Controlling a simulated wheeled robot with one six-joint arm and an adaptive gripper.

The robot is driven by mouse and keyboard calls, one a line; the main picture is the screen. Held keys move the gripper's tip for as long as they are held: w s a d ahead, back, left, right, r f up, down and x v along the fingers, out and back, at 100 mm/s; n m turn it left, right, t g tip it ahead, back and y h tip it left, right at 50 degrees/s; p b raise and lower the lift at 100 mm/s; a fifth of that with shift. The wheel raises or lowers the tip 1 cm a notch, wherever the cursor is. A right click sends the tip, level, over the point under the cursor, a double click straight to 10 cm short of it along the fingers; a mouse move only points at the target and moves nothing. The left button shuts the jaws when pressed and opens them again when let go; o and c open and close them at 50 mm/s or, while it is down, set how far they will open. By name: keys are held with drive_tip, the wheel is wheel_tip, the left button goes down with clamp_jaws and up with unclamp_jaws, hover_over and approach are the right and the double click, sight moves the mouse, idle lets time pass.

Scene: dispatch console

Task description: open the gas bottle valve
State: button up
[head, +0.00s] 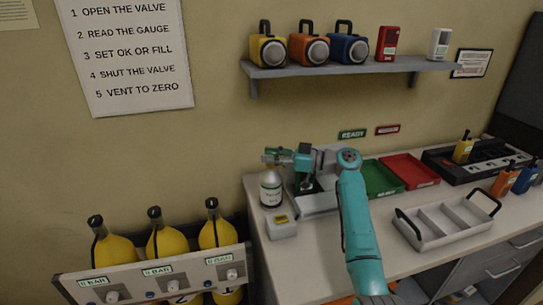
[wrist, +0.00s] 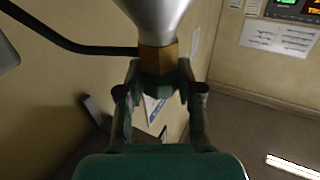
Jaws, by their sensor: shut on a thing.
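A silver gas bottle (head: 271,188) with a pale label stands upright at the left end of the worktop. In the head view my gripper (head: 275,156) reaches in from the right at the bottle's top. In the wrist view the bottle's silver shoulder (wrist: 157,18) enters from the top edge and narrows to a brass fitting (wrist: 158,57). My gripper (wrist: 158,68) is shut on this brass fitting, with one finger on each side. My fingers hide part of it, and I cannot tell how far the valve is turned.
Green (head: 382,178) and red (head: 410,170) trays and a grey divided carrier (head: 444,222) lie to the right. Yellow cylinders (head: 165,242) stand in a rack at lower left. A black hose (wrist: 70,43) runs beside the fitting.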

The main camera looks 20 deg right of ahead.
drive_tip(key=shift+n+g+y, duration=0.5)
drive_tip(key=shift+n+g, duration=0.3)
drive_tip(key=shift+g, duration=0.4)
drive_tip(key=shift+f+g, duration=0.1)
drive_tip(key=shift+g, duration=0.2)
drive_tip(key=o, duration=1.2)
drive_tip(key=v, duration=1.2)
drive_tip(key=shift+f, duration=0.1)
